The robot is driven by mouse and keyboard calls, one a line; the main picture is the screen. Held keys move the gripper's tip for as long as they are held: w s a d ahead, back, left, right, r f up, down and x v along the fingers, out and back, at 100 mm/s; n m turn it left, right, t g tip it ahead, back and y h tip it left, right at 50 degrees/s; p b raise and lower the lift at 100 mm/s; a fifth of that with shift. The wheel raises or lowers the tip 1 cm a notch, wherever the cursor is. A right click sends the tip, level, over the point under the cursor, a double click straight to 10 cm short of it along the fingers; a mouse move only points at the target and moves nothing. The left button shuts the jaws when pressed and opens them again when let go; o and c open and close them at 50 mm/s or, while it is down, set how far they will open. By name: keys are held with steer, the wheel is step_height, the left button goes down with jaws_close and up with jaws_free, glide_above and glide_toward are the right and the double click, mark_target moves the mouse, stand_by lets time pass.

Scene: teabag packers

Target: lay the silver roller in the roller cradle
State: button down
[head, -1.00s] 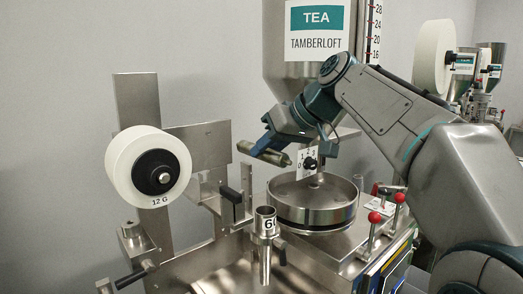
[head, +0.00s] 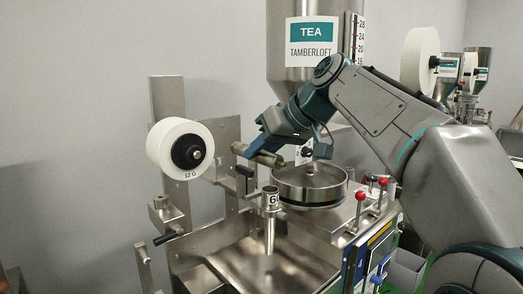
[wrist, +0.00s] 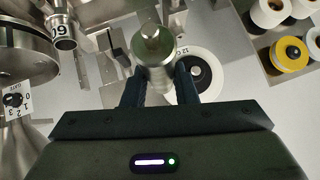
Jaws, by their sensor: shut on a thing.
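The silver roller (head: 239,149) is a metal cylinder with a narrower end pin. It is held nearly level in the air, to the left of and above the round steel pan. My gripper (head: 266,147) is shut on it. In the wrist view, the roller (wrist: 152,48) points away from my gripper (wrist: 157,78), between its two dark fingers. A steel bracket with upright plates (head: 229,187) stands between the paper reel and the pan, lower than the roller. It may be the roller cradle, but I cannot tell its seats clearly.
The white paper reel marked 12 G (head: 165,146) is left of the roller. Red-knobbed levers (head: 361,196) stand at the right. The tea hopper (head: 285,75) rises behind my arm.

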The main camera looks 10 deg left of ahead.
steer(key=shift+w+d+f+m, duration=0.2)
steer(key=shift+w+d+f, duration=0.15)
steer(key=shift+w+f, duration=0.15)
steer(key=shift+w+d+f+m, duration=0.2)
steer(key=shift+w+d+f, duration=0.2)
steer(key=shift+f, duration=0.2)
steer(key=d+f+m+t+h, duration=0.1)
steer(key=d+f, duration=0.4)
steer(key=f, duration=0.6)
steer(key=d+f+m+t+h, duration=0.2)
steer(key=d+f+m, duration=0.3)
steer(key=f, duration=0.6)
steer(key=d+f+m+t+h, duration=0.2)
steer(key=d+f+m+h, duration=0.2)
steer(key=f, duration=0.7)
steer(key=shift+w+d+m, duration=0.2)
steer(key=shift+d+m, duration=0.1)
steer(key=shift+d, duration=0.25)
